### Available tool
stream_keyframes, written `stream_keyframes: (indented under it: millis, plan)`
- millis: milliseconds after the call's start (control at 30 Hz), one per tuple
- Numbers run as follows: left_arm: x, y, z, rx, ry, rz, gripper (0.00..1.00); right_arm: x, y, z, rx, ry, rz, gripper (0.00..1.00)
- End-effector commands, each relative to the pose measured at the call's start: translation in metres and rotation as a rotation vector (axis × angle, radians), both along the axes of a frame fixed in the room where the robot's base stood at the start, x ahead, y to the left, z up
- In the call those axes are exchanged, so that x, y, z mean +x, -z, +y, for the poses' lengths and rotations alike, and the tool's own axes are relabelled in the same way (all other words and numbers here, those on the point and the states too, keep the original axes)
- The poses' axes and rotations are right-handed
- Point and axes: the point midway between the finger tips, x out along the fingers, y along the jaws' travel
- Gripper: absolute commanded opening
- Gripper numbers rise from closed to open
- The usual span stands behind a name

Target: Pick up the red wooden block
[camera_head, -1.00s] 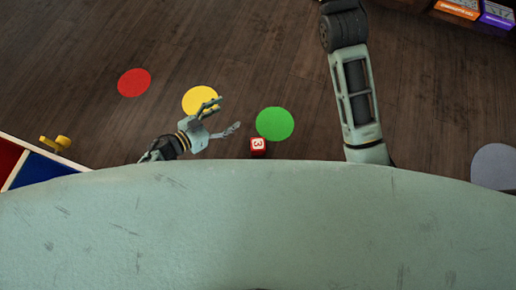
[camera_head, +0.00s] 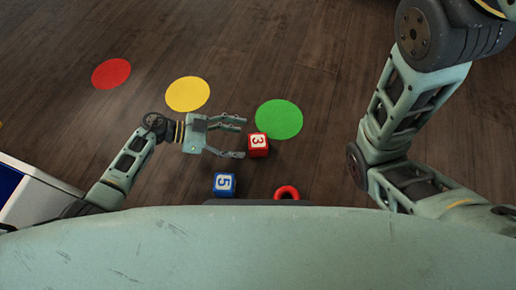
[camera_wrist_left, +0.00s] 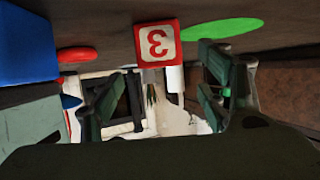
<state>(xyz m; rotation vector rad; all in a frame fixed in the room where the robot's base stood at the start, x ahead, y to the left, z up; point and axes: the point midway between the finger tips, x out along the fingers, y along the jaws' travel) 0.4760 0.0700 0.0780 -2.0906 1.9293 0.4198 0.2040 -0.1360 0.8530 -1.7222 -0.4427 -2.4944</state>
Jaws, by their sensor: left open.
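The red block (camera_head: 258,144) with a white face and the number 3 sits on the dark wood floor, just below the green circle. My left gripper (camera_head: 238,137) is open and points right, with its fingertips just left of the block. In the left wrist view the red block (camera_wrist_left: 158,43) shows at the top, between and beyond the two open fingers (camera_wrist_left: 165,95). I see nothing between the fingers. My right gripper is not in view; only links of my right arm show at the right.
A blue block (camera_head: 224,184) with the number 5 lies below the left gripper. A red ring (camera_head: 287,192) lies to its right. Flat red (camera_head: 111,74), yellow (camera_head: 187,94) and green (camera_head: 279,119) circles mark the floor. A white-edged box (camera_head: 35,195) stands at lower left.

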Motion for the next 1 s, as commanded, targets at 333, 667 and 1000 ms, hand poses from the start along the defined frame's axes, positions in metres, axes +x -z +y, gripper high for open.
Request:
stream_keyframes:
  millis: [333,667,1000]
  plan:
    - [0.002,0.021,-0.031,-0.004,0.000,-0.003,0.69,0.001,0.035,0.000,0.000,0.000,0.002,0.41]
    - [0.005,0.032,-0.061,-0.004,-0.001,-0.003,0.69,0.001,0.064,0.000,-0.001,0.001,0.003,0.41]
    - [0.006,0.030,-0.063,-0.002,-0.001,-0.002,0.65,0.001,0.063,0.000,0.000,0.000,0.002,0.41]
